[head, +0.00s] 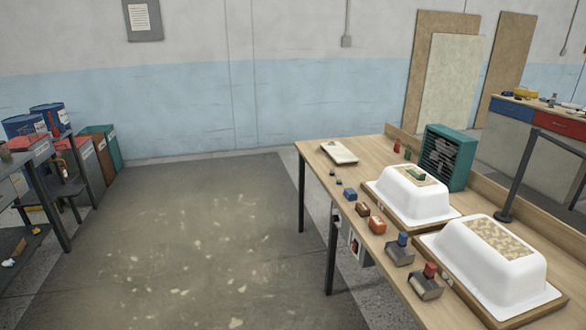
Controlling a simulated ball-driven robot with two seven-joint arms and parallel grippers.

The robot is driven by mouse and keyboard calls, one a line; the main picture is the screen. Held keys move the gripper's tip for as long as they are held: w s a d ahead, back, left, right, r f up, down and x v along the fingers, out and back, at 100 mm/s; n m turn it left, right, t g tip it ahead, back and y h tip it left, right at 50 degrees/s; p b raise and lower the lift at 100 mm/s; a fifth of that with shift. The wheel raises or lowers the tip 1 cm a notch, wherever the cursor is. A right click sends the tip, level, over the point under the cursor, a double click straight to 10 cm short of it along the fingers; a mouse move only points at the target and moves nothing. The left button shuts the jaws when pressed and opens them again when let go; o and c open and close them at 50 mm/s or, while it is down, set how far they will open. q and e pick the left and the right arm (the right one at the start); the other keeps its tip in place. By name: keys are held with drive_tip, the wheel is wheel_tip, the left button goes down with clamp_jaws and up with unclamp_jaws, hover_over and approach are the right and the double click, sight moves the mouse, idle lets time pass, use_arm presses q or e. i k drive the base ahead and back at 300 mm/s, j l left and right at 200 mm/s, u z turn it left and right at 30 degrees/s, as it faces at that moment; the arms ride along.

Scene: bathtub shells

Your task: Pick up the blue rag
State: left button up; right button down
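I cannot make out a blue rag for certain in the head view. The clearest small blue thing on the workbench (345,184) is a blue-topped block tool (400,251) near the front edge, and it looks rigid rather than like cloth. A similar tool with a red top (427,284) stands in front of it. Neither of my grippers is in view.
Two white bathtub shells (412,196) (480,270) lie upturned on the bench, with a green fan-like box (450,157) behind. A pale tray (339,151) lies at the far end. Bins (100,150) and a shelf (38,180) stand left. The middle floor is clear.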

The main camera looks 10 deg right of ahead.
sight(350, 193)
drive_tip(key=i+z, duration=0.1)
drive_tip(key=i, duration=0.5)
drive_tip(key=i+j+z, duration=0.15)
drive_tip(key=i, duration=0.45)
